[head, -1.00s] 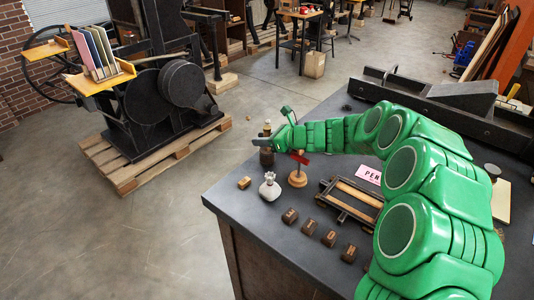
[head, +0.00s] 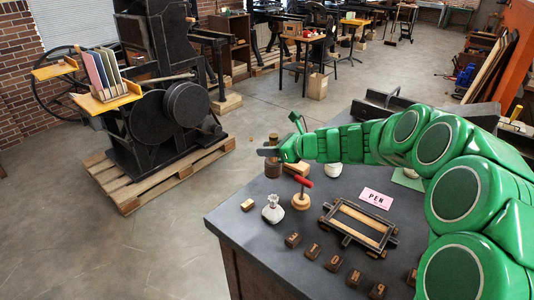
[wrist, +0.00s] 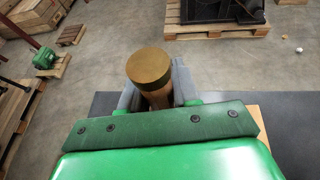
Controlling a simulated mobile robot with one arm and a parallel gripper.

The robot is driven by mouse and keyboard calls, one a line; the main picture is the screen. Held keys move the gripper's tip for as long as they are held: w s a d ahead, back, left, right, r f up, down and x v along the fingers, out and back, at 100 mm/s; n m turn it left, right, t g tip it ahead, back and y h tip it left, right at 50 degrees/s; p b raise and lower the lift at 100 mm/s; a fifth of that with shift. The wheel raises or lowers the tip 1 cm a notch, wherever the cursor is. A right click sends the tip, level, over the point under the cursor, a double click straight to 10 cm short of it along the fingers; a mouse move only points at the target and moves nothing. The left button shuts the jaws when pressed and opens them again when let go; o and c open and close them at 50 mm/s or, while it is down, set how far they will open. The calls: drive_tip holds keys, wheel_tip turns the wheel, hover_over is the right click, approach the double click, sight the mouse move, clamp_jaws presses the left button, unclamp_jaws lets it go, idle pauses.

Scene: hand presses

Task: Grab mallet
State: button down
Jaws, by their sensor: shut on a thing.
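Several small type blocks lie along the front. A pink "PEN" card (head: 376,198) lies behind the frame.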

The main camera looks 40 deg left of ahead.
drive_tip(key=s+d+r, duration=0.5)
drive_tip(key=s+d, duration=0.1)
drive_tip(key=d, duration=0.1)
drive_tip(key=shift+s+d+r, duration=0.15)
drive_tip(key=shift+s+d, duration=0.15)
drive_tip(key=shift+d, duration=0.05)
